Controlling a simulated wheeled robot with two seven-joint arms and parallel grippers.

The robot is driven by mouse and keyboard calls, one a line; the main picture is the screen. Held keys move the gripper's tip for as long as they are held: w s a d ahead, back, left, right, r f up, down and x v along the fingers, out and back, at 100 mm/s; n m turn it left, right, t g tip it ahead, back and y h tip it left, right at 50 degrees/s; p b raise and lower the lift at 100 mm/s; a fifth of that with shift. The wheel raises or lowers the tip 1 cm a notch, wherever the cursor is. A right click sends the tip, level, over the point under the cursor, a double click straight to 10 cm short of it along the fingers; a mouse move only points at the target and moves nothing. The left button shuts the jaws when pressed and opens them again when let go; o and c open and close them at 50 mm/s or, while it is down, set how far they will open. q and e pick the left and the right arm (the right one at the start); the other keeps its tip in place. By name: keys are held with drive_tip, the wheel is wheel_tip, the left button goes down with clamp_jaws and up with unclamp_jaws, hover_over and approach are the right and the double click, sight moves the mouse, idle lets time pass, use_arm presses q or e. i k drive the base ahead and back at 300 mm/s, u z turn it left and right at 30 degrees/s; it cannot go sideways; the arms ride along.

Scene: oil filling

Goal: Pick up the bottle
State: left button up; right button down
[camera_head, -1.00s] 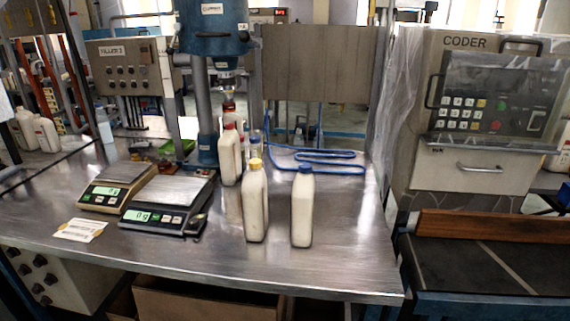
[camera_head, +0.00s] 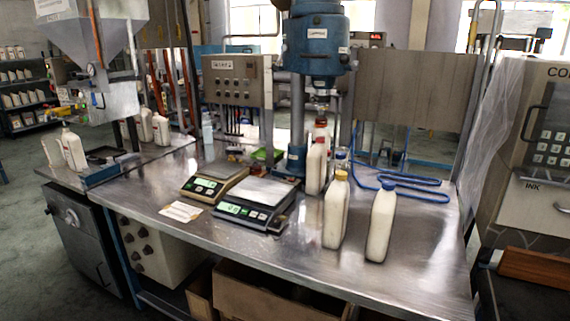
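Several white bottles stand upright in the head view. A yellow-capped bottle (camera_head: 335,214) and a blue-capped bottle (camera_head: 380,226) stand side by side near the front right of the steel table. A red-capped bottle (camera_head: 316,165) stands behind them, by the blue filling machine (camera_head: 317,42). Another white bottle (camera_head: 73,149) stands at the far left, below a metal hopper. I cannot tell which bottle the task means. Neither of my grippers is in view.
Two scales (camera_head: 250,203) (camera_head: 214,180) sit mid-table with a paper label (camera_head: 181,211) in front. A blue hose (camera_head: 413,187) lies behind the bottles. The steel table (camera_head: 300,262) is clear along its front. The coder machine (camera_head: 540,150) stands at the right.

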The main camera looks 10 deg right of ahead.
sight(315, 173)
drive_tip(key=u, duration=0.4)
drive_tip(key=i, duration=0.75)
drive_tip(key=z, duration=0.5)
drive_tip(key=i, duration=0.75)
drive_tip(key=z, duration=2.55)
